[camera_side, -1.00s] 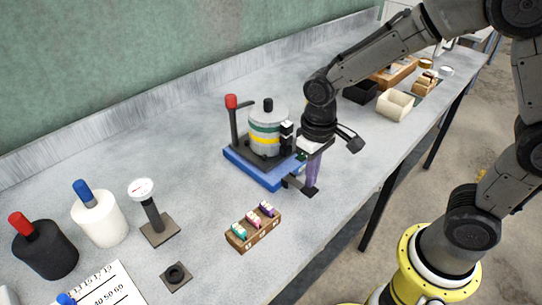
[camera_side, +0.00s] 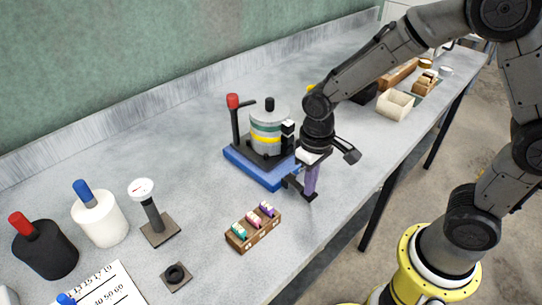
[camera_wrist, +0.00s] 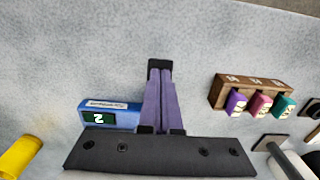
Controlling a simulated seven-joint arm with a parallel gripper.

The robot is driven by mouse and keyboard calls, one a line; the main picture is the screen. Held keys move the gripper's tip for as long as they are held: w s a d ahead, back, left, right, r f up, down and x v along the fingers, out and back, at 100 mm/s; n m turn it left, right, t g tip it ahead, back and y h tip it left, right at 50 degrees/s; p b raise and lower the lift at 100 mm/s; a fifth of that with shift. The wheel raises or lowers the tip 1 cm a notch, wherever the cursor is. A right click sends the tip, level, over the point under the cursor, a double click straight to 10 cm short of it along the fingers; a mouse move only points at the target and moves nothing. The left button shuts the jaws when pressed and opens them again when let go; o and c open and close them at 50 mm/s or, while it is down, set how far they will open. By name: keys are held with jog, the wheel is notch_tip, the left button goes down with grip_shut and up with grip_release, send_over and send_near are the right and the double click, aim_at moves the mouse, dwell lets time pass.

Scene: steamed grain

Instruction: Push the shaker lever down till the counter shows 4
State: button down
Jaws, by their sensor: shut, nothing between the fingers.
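The shaker stands on a blue base (camera_side: 257,174), with a grey banded drum (camera_side: 265,131) and a red-knobbed post (camera_side: 233,102). A black lever arm with a flat end (camera_side: 302,193) reaches out at its front right. My gripper (camera_side: 310,190) points down with its purple fingers shut and empty, their tips at the lever's end. In the wrist view a black piece, seemingly the lever's end (camera_wrist: 159,64), shows just past the fingertips (camera_wrist: 160,76). The counter (camera_wrist: 99,118) there appears to read 2. In the side view my wrist hides its display.
A wooden rack (camera_side: 253,231) with several coloured pieces lies in front of the shaker, near the table edge. A gauge on a stand (camera_side: 155,215), white bottle (camera_side: 100,218) and black bottle (camera_side: 46,250) stand at left. A cream box (camera_side: 395,105) is at the back right.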

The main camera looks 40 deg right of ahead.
jog(key=shift+r, duration=3)
jog(key=shift+f, duration=1.55)
jog(key=shift+f, duration=1.5)
jog(key=shift+r, duration=3.05)
